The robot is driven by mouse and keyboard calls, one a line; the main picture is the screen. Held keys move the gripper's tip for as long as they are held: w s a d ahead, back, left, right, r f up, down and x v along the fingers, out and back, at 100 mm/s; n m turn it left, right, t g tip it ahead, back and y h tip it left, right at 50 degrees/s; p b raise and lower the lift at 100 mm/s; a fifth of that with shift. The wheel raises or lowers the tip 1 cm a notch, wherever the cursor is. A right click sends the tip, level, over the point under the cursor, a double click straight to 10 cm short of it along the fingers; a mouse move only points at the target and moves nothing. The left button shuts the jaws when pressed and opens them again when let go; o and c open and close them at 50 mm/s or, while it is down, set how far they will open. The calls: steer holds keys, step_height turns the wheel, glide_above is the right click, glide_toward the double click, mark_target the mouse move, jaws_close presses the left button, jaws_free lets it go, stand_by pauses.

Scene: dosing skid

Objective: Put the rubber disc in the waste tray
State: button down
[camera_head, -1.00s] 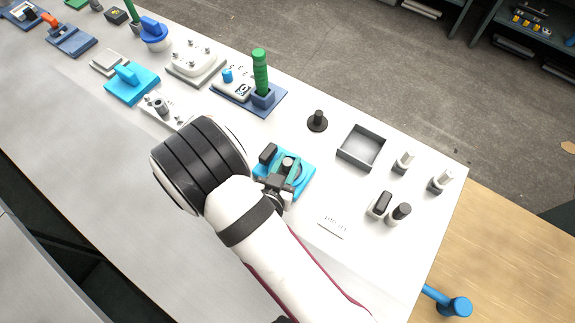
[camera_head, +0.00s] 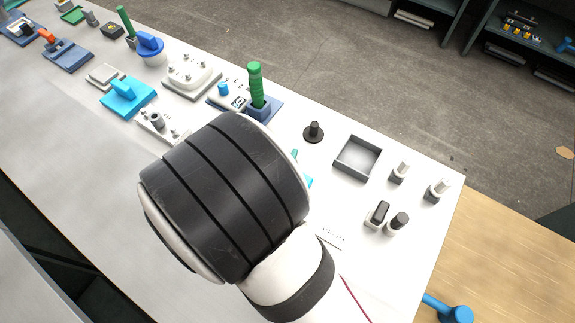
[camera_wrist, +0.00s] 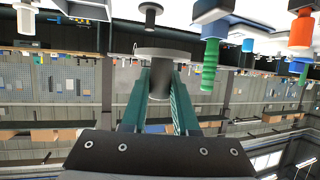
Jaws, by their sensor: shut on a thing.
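My gripper (camera_wrist: 160,100) shows in the wrist view, its two teal fingers shut on the stem of a grey, round, flanged piece, which looks like the rubber disc (camera_wrist: 160,53). The waste tray (camera_head: 340,166), a square, grey, open-topped tray, stands on the white bench to the right of my wrist. It looks empty.
A black knobbed disc (camera_head: 314,133) stands left of the tray. Light-topped pegs (camera_head: 399,173) and dark-topped pegs (camera_head: 398,222) stand to its right. A tall green handle (camera_head: 256,85) rises behind my wrist.

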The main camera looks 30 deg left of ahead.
steer(key=shift+w+r, duration=0.1)
steer(key=shift+r, duration=0.5)
steer(key=w+d+r+n+g+y, duration=0.1)
steer(key=w+d+n+y, duration=0.1)
steer(key=w, duration=0.7)
steer(key=w+d+r+n+g+y, duration=0.2)
steer(key=w+d+n+y, duration=0.1)
steer(key=w, duration=0.6)
steer(key=s+d+f+n+g+y, duration=0.1)
steer(key=d+f+n+g+y, duration=0.1)
steer(key=d, duration=0.7)
steer(key=s+d+f+n+g+y, duration=0.1)
steer(key=s+d+f+n, duration=0.1)
steer(key=d, duration=0.7)
steer(key=a+f, duration=0.2)
steer(key=a, duration=0.1)
steer(key=w+a+f, duration=0.1)
steer(key=a+f, duration=0.2)
steer(key=a, duration=0.1)
steer(key=a+f, duration=0.2)
steer(key=a, duration=0.1)
steer(key=shift+w+a+f, duration=0.15)
steer(key=shift+w+a, duration=0.2)
steer(key=shift+a, duration=0.05)
step_height(320, 180, down, 4)
steer(key=shift+a+f, duration=0.1)
